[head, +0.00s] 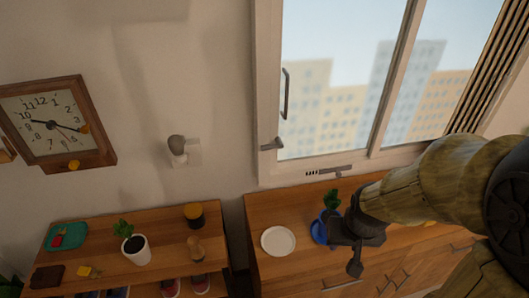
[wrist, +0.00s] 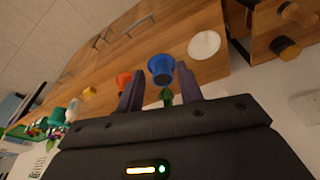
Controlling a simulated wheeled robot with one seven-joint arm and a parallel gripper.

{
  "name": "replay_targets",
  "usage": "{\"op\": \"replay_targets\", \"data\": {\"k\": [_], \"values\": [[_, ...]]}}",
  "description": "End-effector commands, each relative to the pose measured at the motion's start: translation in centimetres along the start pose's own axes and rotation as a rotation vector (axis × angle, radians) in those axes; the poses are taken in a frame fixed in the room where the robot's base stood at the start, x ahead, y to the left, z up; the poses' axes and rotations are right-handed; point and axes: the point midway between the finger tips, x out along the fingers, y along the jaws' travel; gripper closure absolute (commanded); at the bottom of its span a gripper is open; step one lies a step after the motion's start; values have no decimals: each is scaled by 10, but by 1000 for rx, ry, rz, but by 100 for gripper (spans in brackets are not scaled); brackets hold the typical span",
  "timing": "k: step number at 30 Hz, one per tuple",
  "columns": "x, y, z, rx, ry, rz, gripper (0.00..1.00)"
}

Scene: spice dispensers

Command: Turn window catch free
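The window (head: 345,75) is at the upper right of the head view, in a white frame. A small grey catch (head: 272,145) sits on the lower left of that frame. A long dark handle (head: 286,93) stands upright above it. My gripper (head: 346,254) is over the wooden cabinet, below and to the right of the catch and well apart from it. In the wrist view, my gripper (wrist: 159,82) has its two dark fingers spread, with nothing held between them. The catch is not in the wrist view.
On the cabinet top (head: 285,210) are a white plate (head: 278,241) and a blue pot (head: 319,232) with a green plant, close beside my gripper. A lower wooden shelf (head: 170,235) at left holds a white plant pot (head: 137,250) and jars. A clock (head: 50,118) hangs on the wall.

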Motion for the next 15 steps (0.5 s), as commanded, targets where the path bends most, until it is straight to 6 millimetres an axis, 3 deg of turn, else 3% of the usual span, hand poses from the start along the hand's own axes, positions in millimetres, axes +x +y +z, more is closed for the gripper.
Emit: {"op": "replay_targets", "data": {"k": [5,12,14,15], "values": [[0,0,0,0,0,0,62],[12,-3,-15,-21,57,-3,15],[20,-6,-25,-35,100,-6,3],[26,-9,-34,-47,134,-9,3]]}}
